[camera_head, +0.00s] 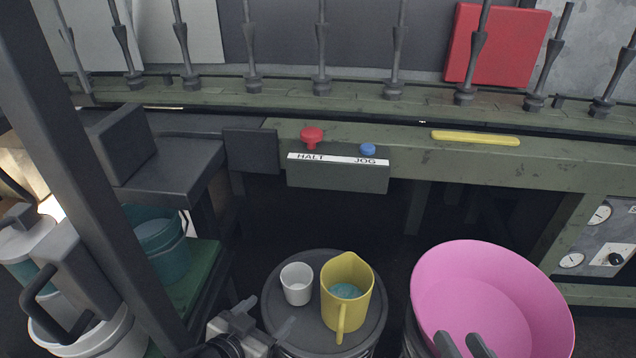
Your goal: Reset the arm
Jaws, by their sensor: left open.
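My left gripper (265,316) is at the bottom centre, open and empty, just left of a dark round stand. On that stand are a white cup (297,284) and a yellow jug (345,292) with blue-green contents. Both stand upright, apart from the gripper's fingers as far as I can see. My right gripper (459,338) shows as two dark fingers at the bottom edge, in front of a large pink bowl (520,290). The fingers are spread with pink visible between them, and nothing is held. I cannot tell whether they touch the bowl.
A green bench rail with several upright spindles (321,60) crosses the back. A control box (338,176) with a red button (312,136) and a blue button (368,149) hangs in front. A yellow bar (475,138) lies on the rail. A teal bucket (160,245) stands left, behind a dark post.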

